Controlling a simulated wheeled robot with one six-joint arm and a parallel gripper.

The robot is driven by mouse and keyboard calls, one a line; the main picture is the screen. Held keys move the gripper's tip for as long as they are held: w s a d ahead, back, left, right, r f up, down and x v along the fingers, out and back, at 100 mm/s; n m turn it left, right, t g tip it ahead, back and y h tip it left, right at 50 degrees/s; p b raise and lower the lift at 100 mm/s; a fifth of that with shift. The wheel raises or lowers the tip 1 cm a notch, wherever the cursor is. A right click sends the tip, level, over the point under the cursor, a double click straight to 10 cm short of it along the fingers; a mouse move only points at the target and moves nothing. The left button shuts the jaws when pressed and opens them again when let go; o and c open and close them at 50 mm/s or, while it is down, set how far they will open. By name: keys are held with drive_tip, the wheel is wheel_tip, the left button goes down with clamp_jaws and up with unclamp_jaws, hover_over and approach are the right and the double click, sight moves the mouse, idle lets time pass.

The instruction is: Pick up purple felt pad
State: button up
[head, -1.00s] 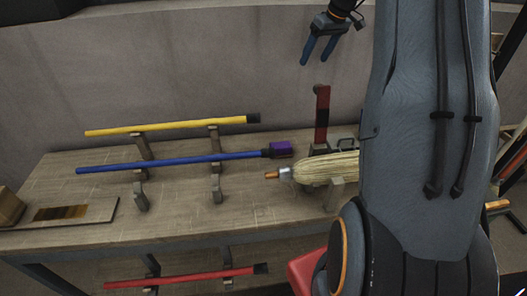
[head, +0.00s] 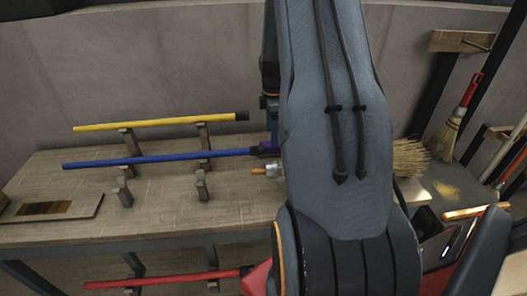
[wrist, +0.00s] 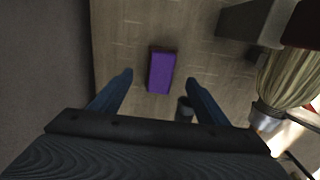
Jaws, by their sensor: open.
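The purple felt pad (wrist: 162,72) is a small purple block in the wrist view, lying between and beyond my two fingers. My arm hides most of the gripper in the head view.
The workbench (head: 150,215) holds the blue handle and a yellow handle (head: 160,122) on brackets. A straw broom head (wrist: 285,75) lies right of the gripper. A red handle (head: 165,279) rests below. A finished broom (head: 455,120) hangs at right.

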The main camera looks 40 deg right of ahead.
drive_tip(key=shift+w+a+f+p, duration=0.1)
drive_tip(key=shift+f+p, duration=0.55)
drive_tip(key=shift+f, duration=0.9)
drive_tip(key=shift+a+f+p, duration=0.1)
drive_tip(key=shift+f+p, duration=0.55)
drive_tip(key=shift+f, duration=0.9)
drive_tip(key=c, duration=1.2)
drive_tip(key=shift+c, duration=0.2)
wheel_tip(320, 180, up, 18)
drive_tip(key=b, duration=0.5)
drive_tip(key=o, duration=0.4)
drive_tip(key=shift+c, duration=1)
